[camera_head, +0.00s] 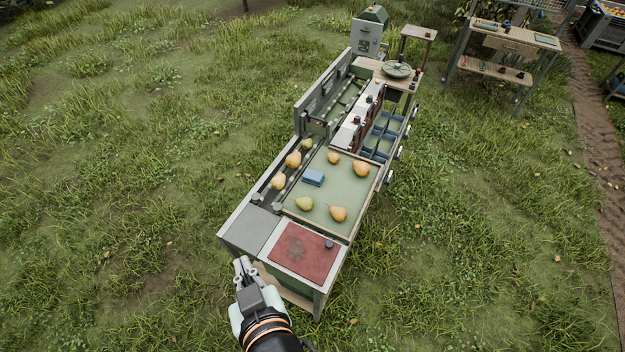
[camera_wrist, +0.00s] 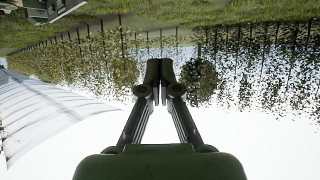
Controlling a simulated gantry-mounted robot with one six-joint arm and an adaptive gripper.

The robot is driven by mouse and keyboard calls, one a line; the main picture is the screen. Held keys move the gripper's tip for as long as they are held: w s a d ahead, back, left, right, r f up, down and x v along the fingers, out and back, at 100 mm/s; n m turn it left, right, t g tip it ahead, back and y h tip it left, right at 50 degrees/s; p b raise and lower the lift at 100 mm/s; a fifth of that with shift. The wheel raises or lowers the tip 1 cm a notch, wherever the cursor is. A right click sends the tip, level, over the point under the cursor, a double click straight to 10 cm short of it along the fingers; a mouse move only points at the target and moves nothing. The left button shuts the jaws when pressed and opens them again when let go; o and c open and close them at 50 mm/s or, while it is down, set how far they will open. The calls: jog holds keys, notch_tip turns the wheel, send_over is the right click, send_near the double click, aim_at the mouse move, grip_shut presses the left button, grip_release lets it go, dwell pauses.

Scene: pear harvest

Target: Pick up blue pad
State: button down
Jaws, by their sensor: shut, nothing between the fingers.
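The blue pad (camera_head: 313,178) is a small blue block lying on the green sorting tray (camera_head: 330,213), near the tray's left edge in the head view. My gripper (camera_head: 242,264) is at the near left end of the station, outside the tray and well apart from the pad. In the wrist view my gripper (camera_wrist: 161,72) has its two fingertips together with nothing between them. The wrist view looks out at hedges and sky, and the pad does not show there.
A red panel (camera_head: 302,250) is at the near end. A raised grey wall (camera_head: 322,93) and a scale (camera_head: 397,70) stand further back. Grass surrounds the station.

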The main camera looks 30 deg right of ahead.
jog(key=c, duration=1.9)
grip_release()
jog(key=o, duration=1.7)
jog(key=shift+o, duration=0.2)
